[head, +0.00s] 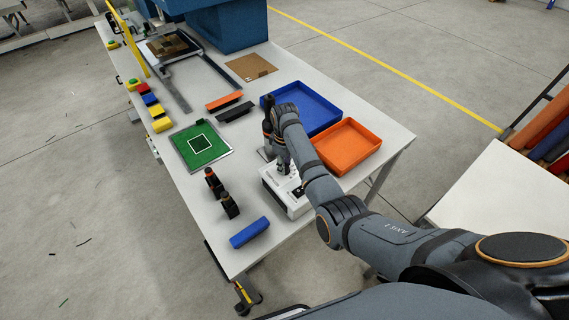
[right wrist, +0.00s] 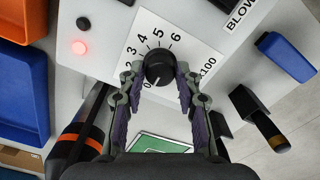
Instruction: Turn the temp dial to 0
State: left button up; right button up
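The temp dial (right wrist: 159,68) is a round black knob on a white plate (right wrist: 200,48) with printed numbers and "x100". Its white mark points down and left, at or close to the 0. My right gripper (right wrist: 160,72) has one finger on each side of the knob, with the tips close against it; it looks shut on the dial. In the head view, my right gripper (head: 284,166) reaches down onto the white control box (head: 292,202), and the arm hides part of the box. My left gripper is not in view.
A red lit button (right wrist: 79,47) and a black knob (right wrist: 83,23) sit beside the dial. A blue tray (head: 325,98), an orange tray (head: 362,140), a green board (head: 200,146), black holders (head: 229,205) and a blue block (head: 249,232) stand around the box on the table.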

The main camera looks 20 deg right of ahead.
jog(key=o, duration=0.4)
notch_tip(320, 180, up, 12)
dwell(0.4)
